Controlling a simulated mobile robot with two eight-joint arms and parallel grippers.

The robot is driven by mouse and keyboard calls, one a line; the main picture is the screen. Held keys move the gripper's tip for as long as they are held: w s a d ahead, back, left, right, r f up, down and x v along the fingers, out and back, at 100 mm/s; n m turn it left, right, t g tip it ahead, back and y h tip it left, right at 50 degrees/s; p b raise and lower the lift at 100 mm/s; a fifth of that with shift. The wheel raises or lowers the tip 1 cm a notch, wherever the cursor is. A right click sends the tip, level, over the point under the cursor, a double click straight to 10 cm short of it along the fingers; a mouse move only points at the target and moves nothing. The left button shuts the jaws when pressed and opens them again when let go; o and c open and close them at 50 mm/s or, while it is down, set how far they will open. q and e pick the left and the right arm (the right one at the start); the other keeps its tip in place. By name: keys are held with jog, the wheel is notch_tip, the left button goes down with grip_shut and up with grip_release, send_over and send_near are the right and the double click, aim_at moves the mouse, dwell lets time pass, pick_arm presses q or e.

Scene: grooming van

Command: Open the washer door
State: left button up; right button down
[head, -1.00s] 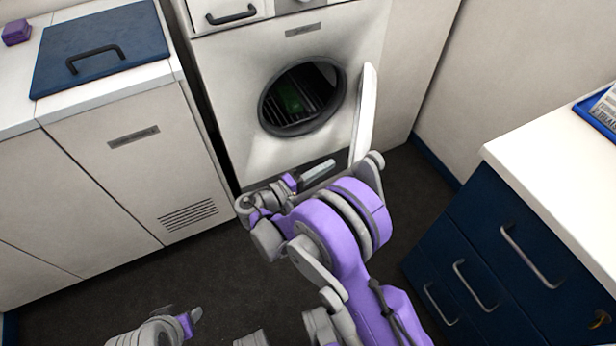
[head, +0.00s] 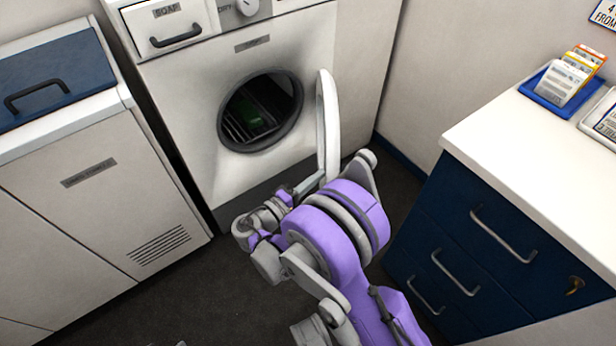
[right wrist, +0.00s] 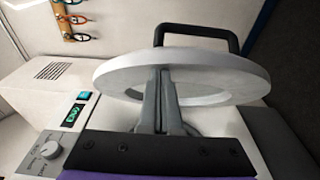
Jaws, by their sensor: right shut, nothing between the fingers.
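The washer (head: 190,110) stands at the back with its round, dark opening (head: 261,112) exposed and something green inside. Its white round door (head: 328,125) is swung out at the opening's right side, seen nearly edge-on. My right gripper (head: 312,183) is at the lower left of the door, on its inner side, partly hidden by my arm. In the right wrist view the shut, empty fingers (right wrist: 160,85) lie in front of the door's ring (right wrist: 235,78), and I cannot tell if they touch it. The door's black handle (right wrist: 196,30) is on the far side.
A navy drawer unit (head: 470,240) with a white top stands close at the right, holding a blue tray (head: 541,96) of packets. White cabinets (head: 75,215) stand at the left. Dark floor (head: 165,300) is free between them.

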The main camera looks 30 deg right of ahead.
jog(key=s+d+b, duration=0.1)
jog(key=s+d, duration=0.2)
jog(key=d, duration=1.1)
jog(key=s+d, duration=0.4)
jog(key=d, duration=1)
jog(key=shift+d+b, duration=0.3)
jog(key=shift+b, duration=0.1)
jog(key=p+v, duration=0.1)
jog(key=v, duration=1)
